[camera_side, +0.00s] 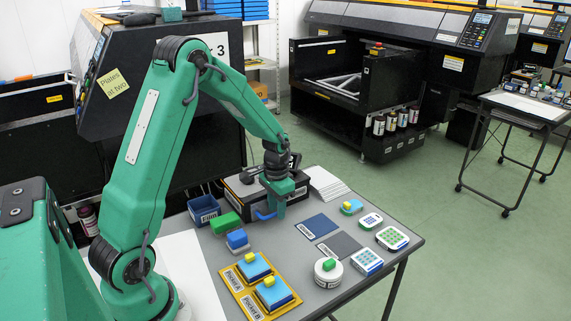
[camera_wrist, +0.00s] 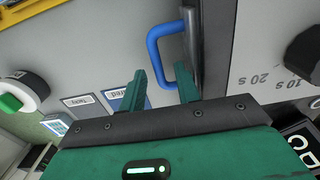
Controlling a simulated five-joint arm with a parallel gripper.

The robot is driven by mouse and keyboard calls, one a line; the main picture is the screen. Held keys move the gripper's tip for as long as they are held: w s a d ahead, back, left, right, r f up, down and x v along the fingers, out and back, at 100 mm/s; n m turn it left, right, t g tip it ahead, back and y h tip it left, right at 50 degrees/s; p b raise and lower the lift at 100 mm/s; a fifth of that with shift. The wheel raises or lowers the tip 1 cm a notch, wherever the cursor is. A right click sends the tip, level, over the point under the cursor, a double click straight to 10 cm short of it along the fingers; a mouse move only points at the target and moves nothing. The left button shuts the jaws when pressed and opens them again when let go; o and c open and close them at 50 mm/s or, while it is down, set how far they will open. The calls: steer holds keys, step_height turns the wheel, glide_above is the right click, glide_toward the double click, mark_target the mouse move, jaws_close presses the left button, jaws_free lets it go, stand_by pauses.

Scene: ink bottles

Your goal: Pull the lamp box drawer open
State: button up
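The lamp box (camera_side: 238,192) is a low dark box at the back of the grey table in the side view. Its top, with time marks, shows at right in the wrist view (camera_wrist: 255,60). The blue drawer handle (camera_wrist: 155,48) stands out from the dark drawer front (camera_wrist: 192,45); it also shows low beside my gripper in the side view (camera_side: 264,216). The drawer front sits against the box, with no gap that I can see. My gripper (camera_wrist: 160,76) is open. Its fingers stand on either side of the handle's near end; contact is unclear.
A blue bin (camera_side: 204,210) and a green block (camera_side: 226,223) stand left of the handle. A blue mat (camera_side: 318,227) and a grey mat (camera_side: 340,245) lie to the right. A yellow tray (camera_side: 236,281) with blue blocks is nearer.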

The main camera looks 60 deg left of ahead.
jaws_close()
steer(key=shift+d, duration=0.1)
steer(key=d, duration=0.9)
steer(key=shift+d, duration=0.35)
jaws_free()
